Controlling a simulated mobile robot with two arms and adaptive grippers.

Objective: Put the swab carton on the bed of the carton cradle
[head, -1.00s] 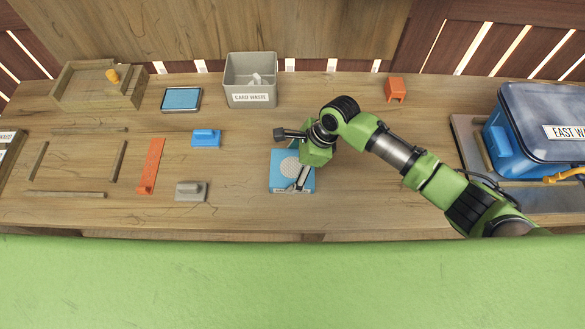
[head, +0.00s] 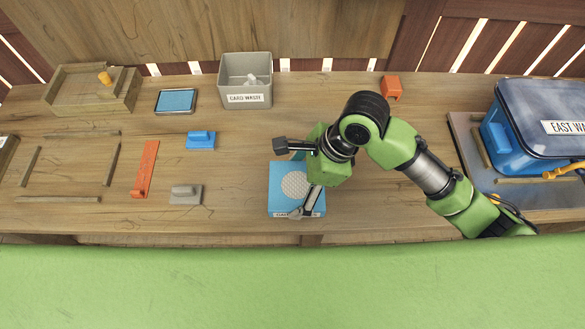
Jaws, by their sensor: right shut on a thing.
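The swab carton, a flat blue box (head: 280,197) with a white dotted disc and a label along its near edge, is at the middle front of the table. My right gripper (head: 292,180) is shut on it, one finger at its far side and one at its near side. The carton appears raised above the table. The carton cradle is not clearly identifiable; the low-walled wooden tray (head: 62,104) with an orange knob at the back left may be it. My left gripper is not in view.
A grey card waste bin (head: 246,101) stands at the back. Wooden strips outline a rectangle at far left. A blue lidded bin (head: 520,100) stands at right.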

